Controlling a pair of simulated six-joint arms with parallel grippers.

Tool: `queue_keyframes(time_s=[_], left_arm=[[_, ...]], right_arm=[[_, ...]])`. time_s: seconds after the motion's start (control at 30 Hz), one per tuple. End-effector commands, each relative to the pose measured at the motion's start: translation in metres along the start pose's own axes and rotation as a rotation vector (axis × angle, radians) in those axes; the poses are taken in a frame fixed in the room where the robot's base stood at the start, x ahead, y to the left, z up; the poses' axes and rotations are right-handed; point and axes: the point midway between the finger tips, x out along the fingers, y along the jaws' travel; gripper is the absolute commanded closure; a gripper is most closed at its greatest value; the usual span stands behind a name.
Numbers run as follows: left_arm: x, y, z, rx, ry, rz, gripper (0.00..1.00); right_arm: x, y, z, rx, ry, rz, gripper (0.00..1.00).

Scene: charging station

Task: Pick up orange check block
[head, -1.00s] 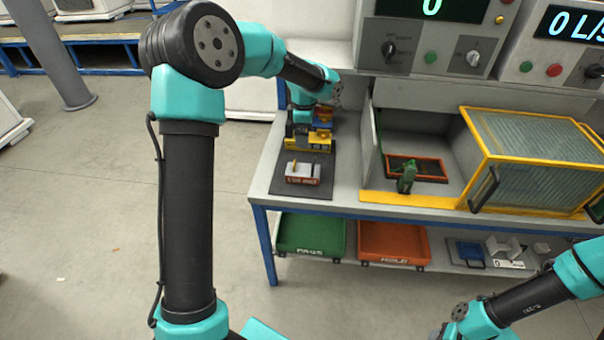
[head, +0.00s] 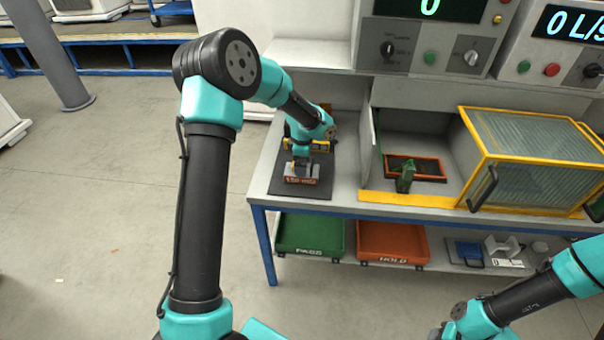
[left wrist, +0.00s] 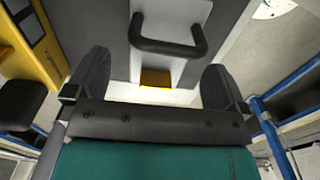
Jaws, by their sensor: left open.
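A block with an orange-red lettered front and grey top (head: 301,181), apparently the orange check block, sits on the dark mat (head: 318,193) at the left end of the bench. My left gripper (head: 301,163) points down just over it and partly hides its top. In the left wrist view the jaws (left wrist: 156,85) are apart, with no object clamped between them. A black handle (left wrist: 168,45) on a grey surface lies just beyond them; I cannot tell for certain that it is on this block.
A yellow block (head: 320,146) stands just behind, partly hidden by my gripper. To the right are a partition, an orange-rimmed tray (head: 430,168) with a green object (head: 406,177), and a yellow-framed case (head: 530,150). Green (head: 310,233) and orange (head: 393,240) bins stand on the lower shelf.

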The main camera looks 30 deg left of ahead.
Motion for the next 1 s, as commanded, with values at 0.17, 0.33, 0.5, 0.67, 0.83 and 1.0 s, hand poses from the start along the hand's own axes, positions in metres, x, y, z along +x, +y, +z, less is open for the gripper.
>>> queue_keyframes(time_s=[0.17, 0.33, 0.5, 0.67, 0.83, 1.0], left_arm=[[0.000, 0.000, 0.000, 0.000, 0.000, 0.000, 0.00], [0.006, -0.001, -0.001, 0.000, 0.001, -0.002, 0.00], [0.027, -0.002, -0.002, -0.001, 0.002, -0.005, 0.00], [0.047, -0.002, -0.002, 0.000, 0.001, -0.003, 0.00], [0.052, -0.001, -0.002, 0.000, 0.000, 0.001, 0.00], [0.051, -0.001, -0.002, 0.000, 0.000, 0.000, 0.00]], right_arm=[[0.000, 0.000, 0.000, 0.000, 0.000, 0.000, 0.57], [0.000, 0.000, 0.000, 0.000, 0.000, 0.000, 0.57], [0.000, 0.000, 0.000, 0.000, 0.000, 0.000, 0.57], [0.000, 0.000, 0.000, 0.000, 0.000, 0.000, 0.57], [0.000, 0.000, 0.000, 0.000, 0.000, 0.000, 0.57], [0.000, 0.000, 0.000, 0.000, 0.000, 0.000, 0.57]])
